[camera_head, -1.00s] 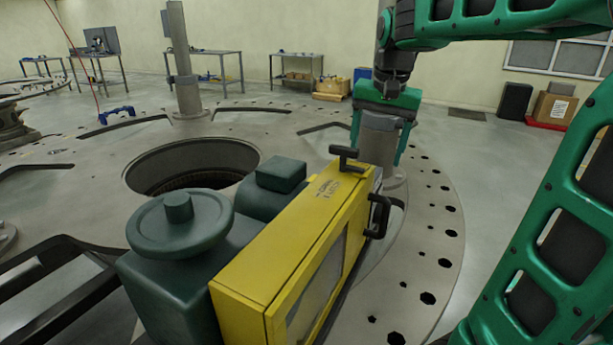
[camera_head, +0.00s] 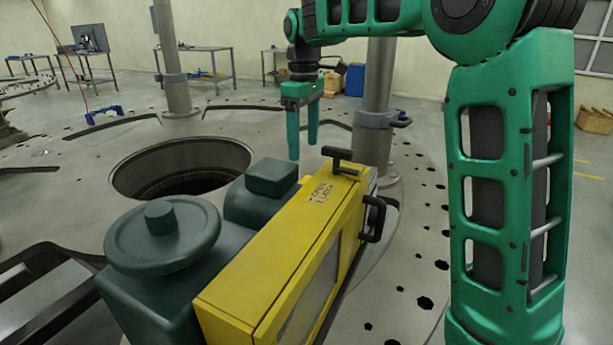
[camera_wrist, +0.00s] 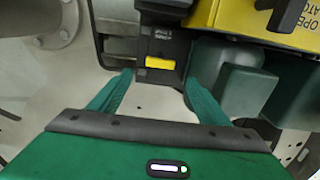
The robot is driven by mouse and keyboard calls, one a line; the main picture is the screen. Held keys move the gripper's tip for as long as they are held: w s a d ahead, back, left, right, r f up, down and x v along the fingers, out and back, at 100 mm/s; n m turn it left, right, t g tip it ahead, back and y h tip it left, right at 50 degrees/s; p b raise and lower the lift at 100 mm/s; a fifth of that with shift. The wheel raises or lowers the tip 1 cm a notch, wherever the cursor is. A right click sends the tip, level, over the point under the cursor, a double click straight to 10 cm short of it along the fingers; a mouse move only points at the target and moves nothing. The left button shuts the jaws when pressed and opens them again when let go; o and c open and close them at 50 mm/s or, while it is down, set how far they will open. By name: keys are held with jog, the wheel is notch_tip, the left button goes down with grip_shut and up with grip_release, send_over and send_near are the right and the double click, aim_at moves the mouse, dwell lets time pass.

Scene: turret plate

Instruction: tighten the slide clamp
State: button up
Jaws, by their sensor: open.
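I cannot tell for certain which part is the slide clamp. A black T-shaped handle (camera_head: 343,158) stands on top of the far end of the yellow housing (camera_head: 290,240), and a black bow handle (camera_head: 376,218) is on its right side. My gripper (camera_head: 303,150) points down, open and empty, left of and beyond the T-handle. In the wrist view, a dark part with a yellow block (camera_wrist: 160,63) lies beyond and between my open fingertips (camera_wrist: 158,79). The yellow housing (camera_wrist: 235,17) shows at the top right, with part of a black handle (camera_wrist: 288,14).
A dark green handwheel (camera_head: 162,235) and green blocks (camera_head: 272,176) stand left of the housing. A round pit (camera_head: 180,165) opens in the plate behind. A grey post (camera_head: 377,85) with a collar (camera_head: 380,119) rises right of my gripper. Benches stand far back.

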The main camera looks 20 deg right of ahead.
aim_at(304, 180)
notch_tip(304, 180, down, 10)
jog(key=shift+r, duration=0.1)
dwell(0.4)
jog(key=c, duration=1.1)
